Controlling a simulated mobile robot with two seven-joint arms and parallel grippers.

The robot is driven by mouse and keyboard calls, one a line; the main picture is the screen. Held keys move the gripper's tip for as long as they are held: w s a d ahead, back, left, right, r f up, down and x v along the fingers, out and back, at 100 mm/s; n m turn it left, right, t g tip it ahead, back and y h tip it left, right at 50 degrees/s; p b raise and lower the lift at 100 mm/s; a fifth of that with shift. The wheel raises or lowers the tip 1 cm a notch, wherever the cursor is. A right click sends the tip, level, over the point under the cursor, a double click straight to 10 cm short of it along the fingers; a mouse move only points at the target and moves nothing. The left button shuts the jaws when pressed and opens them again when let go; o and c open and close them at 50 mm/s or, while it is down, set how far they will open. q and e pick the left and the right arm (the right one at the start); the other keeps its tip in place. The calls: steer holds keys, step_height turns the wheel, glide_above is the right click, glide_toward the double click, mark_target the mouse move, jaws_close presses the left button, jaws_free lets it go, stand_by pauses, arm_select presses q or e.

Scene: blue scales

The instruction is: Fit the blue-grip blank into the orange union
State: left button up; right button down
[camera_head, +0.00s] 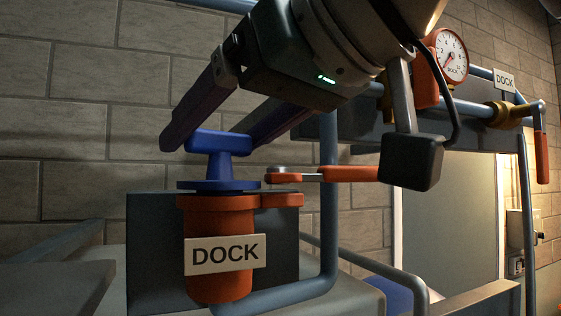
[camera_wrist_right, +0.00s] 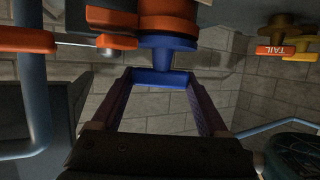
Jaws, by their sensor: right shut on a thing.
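The blue-grip blank (camera_head: 218,168) stands upright at the mouth of the orange union (camera_head: 218,225), which carries a white DOCK label. The blank's round flange lies level at the union's top rim; I cannot tell whether a thin gap is left. My right gripper (camera_head: 214,142) reaches down from the upper right, its two dark fingers shut on the blank's crossbar. In the right wrist view the crossbar (camera_wrist_right: 160,77) spans between the fingertips, and the orange union (camera_wrist_right: 167,22) is beyond it. The blank's lower part is hidden. My left gripper is not in view.
An orange-handled lever (camera_head: 345,174) lies just right of the union. A dark plate (camera_head: 150,240) stands behind it. Blue pipes (camera_head: 329,230), a gauge (camera_head: 450,52) and another DOCK sign (camera_head: 504,80) are at the right. A TAIL-labelled orange fitting (camera_wrist_right: 275,50) shows in the wrist view.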

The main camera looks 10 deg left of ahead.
steer(key=shift+f, duration=0.2)
jaws_free()
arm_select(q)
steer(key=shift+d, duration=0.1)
